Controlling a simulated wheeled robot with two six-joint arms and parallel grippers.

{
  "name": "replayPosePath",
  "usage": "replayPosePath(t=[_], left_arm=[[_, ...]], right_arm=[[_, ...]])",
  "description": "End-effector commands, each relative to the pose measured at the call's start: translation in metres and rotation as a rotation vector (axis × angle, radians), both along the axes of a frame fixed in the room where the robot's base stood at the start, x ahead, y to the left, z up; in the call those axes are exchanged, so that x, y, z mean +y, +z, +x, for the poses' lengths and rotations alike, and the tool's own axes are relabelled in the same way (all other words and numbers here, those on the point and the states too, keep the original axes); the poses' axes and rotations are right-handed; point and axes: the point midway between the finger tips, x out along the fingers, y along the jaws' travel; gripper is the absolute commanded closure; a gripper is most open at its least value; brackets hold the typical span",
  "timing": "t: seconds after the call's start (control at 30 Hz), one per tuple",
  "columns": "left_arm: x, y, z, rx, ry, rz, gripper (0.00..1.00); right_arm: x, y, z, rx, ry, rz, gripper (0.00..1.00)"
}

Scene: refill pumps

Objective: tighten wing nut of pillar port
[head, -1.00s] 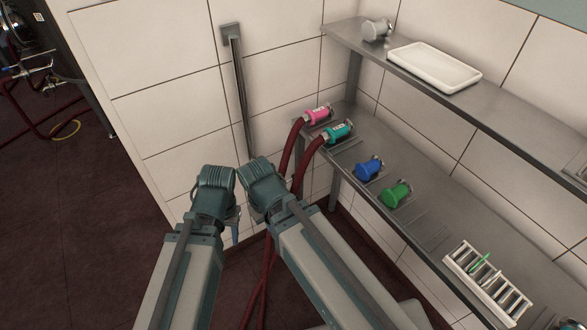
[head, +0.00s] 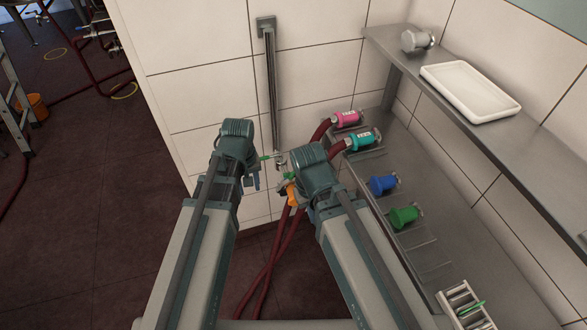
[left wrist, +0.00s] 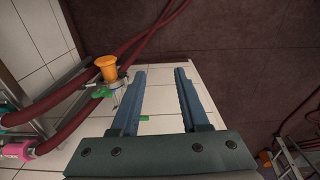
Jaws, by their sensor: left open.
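My left gripper (head: 255,181) is open; its two blue-grey jaws (left wrist: 160,75) show parted and empty in the left wrist view. A steel pillar (head: 271,90) runs down the white tiled wall, with a metal fitting (head: 281,161) at its foot. A green wing-shaped piece (head: 267,157) is beside that fitting, right of my left wrist. An orange fitting (head: 291,194) is by my right wrist; in the left wrist view it (left wrist: 107,67) sits outside the jaws, above a metal clamp with a green wing piece (left wrist: 102,93). Another green piece (left wrist: 144,118) shows between the jaw bases. My right gripper's jaws are hidden.
A steel shelf (head: 430,235) at the right holds pink (head: 346,119), teal (head: 362,139), blue (head: 382,185) and green (head: 404,216) couplings. Dark red hoses (head: 290,235) hang below my right wrist. A white tray (head: 470,92) is on the upper shelf.

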Motion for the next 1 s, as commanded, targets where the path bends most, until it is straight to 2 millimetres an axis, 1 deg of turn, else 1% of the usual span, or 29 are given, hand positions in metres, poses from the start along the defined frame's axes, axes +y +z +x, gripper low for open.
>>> replayPosePath(t=[0.03, 0.17, 0.27, 0.33, 0.47, 0.5, 0.6, 0.7, 0.8, 0.9, 1.0], left_arm=[[-0.001, 0.002, 0.011, -0.002, 0.052, -0.005, 0.55], [-0.004, 0.003, 0.030, -0.004, 0.204, -0.015, 0.55], [-0.011, 0.005, 0.048, -0.003, 0.345, -0.024, 0.55], [-0.018, 0.005, 0.064, -0.002, 0.468, -0.029, 0.55], [-0.042, 0.006, 0.097, 0.007, 0.750, -0.038, 0.55], [-0.051, 0.005, 0.107, 0.009, 0.840, -0.040, 0.55], [-0.072, 0.005, 0.128, 0.014, 1.053, -0.042, 0.55], [-0.090, 0.005, 0.145, 0.018, 1.236, -0.041, 0.55], [-0.105, 0.005, 0.156, 0.020, 1.375, -0.039, 0.55], [-0.114, 0.005, 0.163, 0.022, 1.469, -0.037, 0.55], [-0.119, 0.005, 0.165, 0.023, 1.518, -0.036, 0.55]], right_arm=[[0.000, 0.002, 0.000, 0.000, 0.000, 0.000, 1.00], [0.000, 0.004, 0.000, 0.000, 0.000, 0.000, 1.00], [0.000, 0.005, 0.000, 0.000, 0.000, 0.000, 1.00], [0.000, 0.005, 0.000, 0.000, 0.000, 0.000, 1.00], [0.000, 0.006, 0.000, 0.000, 0.000, 0.000, 1.00], [0.000, 0.006, 0.000, 0.000, 0.000, 0.000, 1.00], [0.000, 0.005, 0.000, 0.000, 0.000, 0.000, 1.00], [0.000, 0.005, 0.000, 0.000, 0.000, 0.000, 1.00], [0.000, 0.005, 0.000, 0.000, 0.000, 0.000, 1.00], [0.000, 0.005, 0.000, 0.000, 0.000, 0.000, 1.00], [0.000, 0.005, 0.000, 0.000, 0.000, 0.000, 1.00]])
